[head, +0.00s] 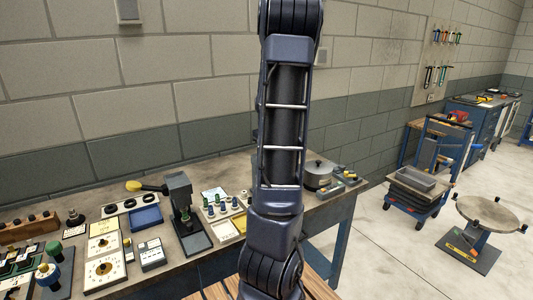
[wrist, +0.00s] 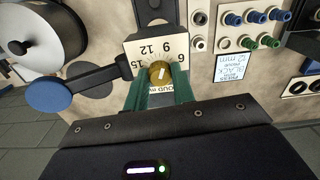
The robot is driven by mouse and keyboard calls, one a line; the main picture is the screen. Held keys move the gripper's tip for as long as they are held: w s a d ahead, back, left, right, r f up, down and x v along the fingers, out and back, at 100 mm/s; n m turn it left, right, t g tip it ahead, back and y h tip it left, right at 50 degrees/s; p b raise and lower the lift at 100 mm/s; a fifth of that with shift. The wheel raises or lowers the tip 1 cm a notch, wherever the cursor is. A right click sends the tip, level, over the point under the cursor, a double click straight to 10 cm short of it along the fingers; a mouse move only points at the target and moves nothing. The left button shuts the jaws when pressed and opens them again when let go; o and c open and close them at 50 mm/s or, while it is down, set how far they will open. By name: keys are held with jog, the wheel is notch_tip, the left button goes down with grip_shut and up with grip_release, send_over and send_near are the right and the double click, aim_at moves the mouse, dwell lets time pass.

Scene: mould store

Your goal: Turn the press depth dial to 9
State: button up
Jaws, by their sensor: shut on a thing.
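The depth dial is a pale plate (wrist: 156,45) with the numbers 15, 12, 9 and 6 upside down, seen in the wrist view. Its round brass knob (wrist: 160,73) carries a short pale line. The line slants up and slightly right, roughly toward the 9 or just to its 6 side; the exact reading is too small to tell. My gripper (wrist: 160,88) has its green fingers on both sides of the knob and is shut on it. Lettering below the knob is partly covered. In the head view my arm hides the dial and gripper.
A black lever with a blue knob (wrist: 48,96) reaches left from the dial. A round metal pot (wrist: 38,38) stands beyond it. To the right are blue and green sockets (wrist: 257,17) and a printed label (wrist: 232,67). The bench (head: 335,205) is crowded left of my arm.

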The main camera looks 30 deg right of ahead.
jog(key=o, duration=1)
notch_tip(320, 180, up, 11)
jog(key=shift+f, duration=0.1)
dwell(0.4)
jog(key=s+a+r+t, duration=0.1)
jog(key=s+a, duration=0.3)
jog(key=a, duration=0.3)
jog(key=s+a+r+t+h, duration=0.1)
jog(key=s+a, duration=0.4)
jog(key=a, duration=0.3)
jog(key=s+a+r+t, duration=0.1)
jog(key=s+a, duration=0.3)
jog(key=a, duration=0.3)
jog(key=s+a+f+m+t+y, duration=0.1)
jog(key=s+a, duration=0.3)
jog(key=s, duration=0.3)
jog(key=shift+s+a+f+t, duration=0.3)
jog(key=shift+s+f, duration=0.1)
